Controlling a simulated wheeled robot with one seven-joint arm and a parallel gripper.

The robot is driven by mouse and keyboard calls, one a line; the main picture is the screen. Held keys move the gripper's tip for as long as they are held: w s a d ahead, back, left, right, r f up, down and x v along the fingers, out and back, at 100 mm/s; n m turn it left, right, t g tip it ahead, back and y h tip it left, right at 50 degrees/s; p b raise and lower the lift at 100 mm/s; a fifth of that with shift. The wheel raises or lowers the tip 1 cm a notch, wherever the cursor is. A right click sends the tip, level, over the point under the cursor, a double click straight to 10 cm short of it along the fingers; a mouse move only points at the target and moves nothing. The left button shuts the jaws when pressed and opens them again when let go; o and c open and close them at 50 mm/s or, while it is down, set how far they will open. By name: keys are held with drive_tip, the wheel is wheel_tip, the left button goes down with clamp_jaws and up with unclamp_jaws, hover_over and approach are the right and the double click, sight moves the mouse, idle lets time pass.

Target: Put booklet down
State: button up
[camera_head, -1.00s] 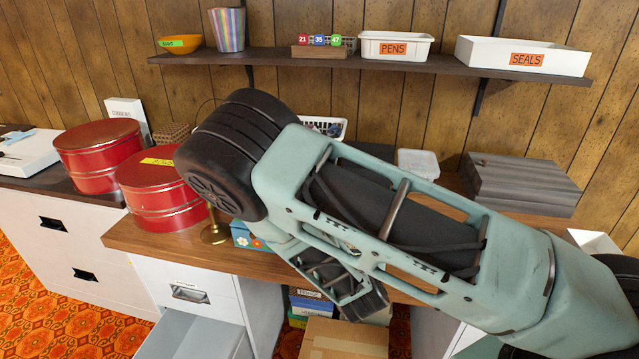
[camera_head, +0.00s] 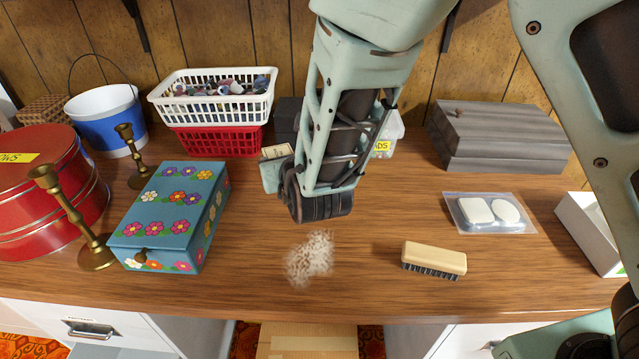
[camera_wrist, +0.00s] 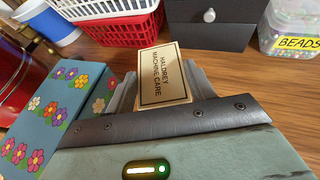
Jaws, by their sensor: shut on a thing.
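The booklet is a small cream card with a dark frame, lettered "HALDREY MACHINE CARE". It shows in the wrist view (camera_wrist: 163,76) between the fingers of my gripper (camera_wrist: 164,88), which is shut on it. In the head view the booklet (camera_head: 277,150) is mostly hidden by my gripper (camera_head: 272,172), over the middle of the wooden desk (camera_head: 370,215). The booklet is right of the flowered blue box and in front of the baskets. I cannot tell whether it touches the desk.
The flowered box (camera_head: 171,216) and brass candlesticks (camera_head: 76,220) stand left. White and red baskets (camera_head: 213,98) and a beads tub (camera_head: 390,132) are behind. A brush (camera_head: 434,259), white powdery patch (camera_head: 311,257), clear packet (camera_head: 489,213) and grey box (camera_head: 497,134) occupy the front and right.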

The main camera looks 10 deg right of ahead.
sight(288, 204)
wheel_tip(288, 204, down, 10)
drive_tip(key=shift+r, duration=0.25)
drive_tip(key=shift+f, duration=0.1)
drive_tip(key=o, duration=1)
drive_tip(key=shift+b, duration=0.3)
